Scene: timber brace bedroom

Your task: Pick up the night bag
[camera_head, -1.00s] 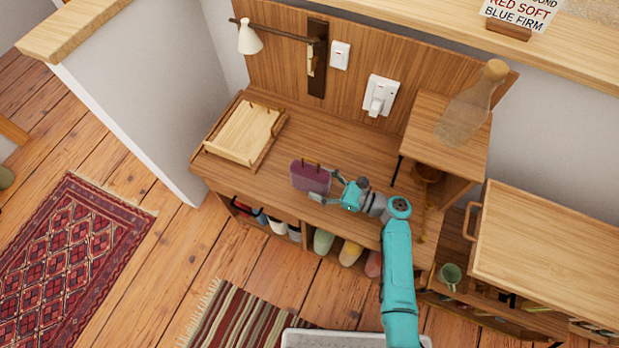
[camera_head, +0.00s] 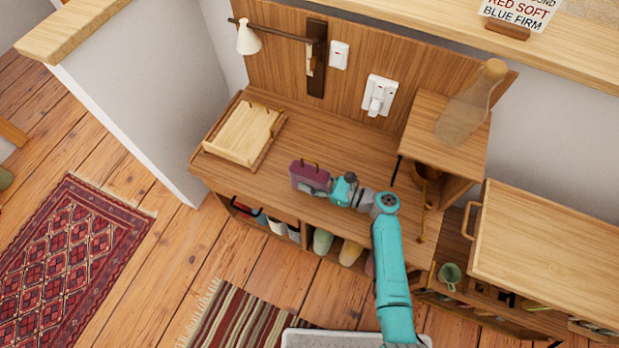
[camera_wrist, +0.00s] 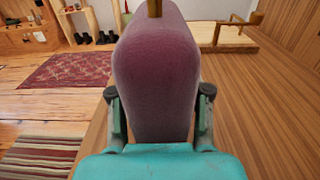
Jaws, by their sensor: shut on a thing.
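The night bag is a small plum-purple bag (camera_head: 309,174) with thin brown handles, upright at the front part of the wooden desk top (camera_head: 330,145). My gripper (camera_head: 322,187) reaches it from the right and is shut on it. In the wrist view the bag (camera_wrist: 155,75) fills the middle, with one finger of my gripper (camera_wrist: 155,100) pressed on each side. A brown handle part shows at its top. Whether the bag's underside touches the desk is hidden.
A wooden tray (camera_head: 244,136) lies on the desk to the left. A small raised shelf (camera_head: 455,135) with a glass bottle (camera_head: 470,103) stands at the right. A wall lamp (camera_head: 249,40) hangs at the back left. Slippers (camera_head: 322,241) sit in cubbies below. The desk middle is clear.

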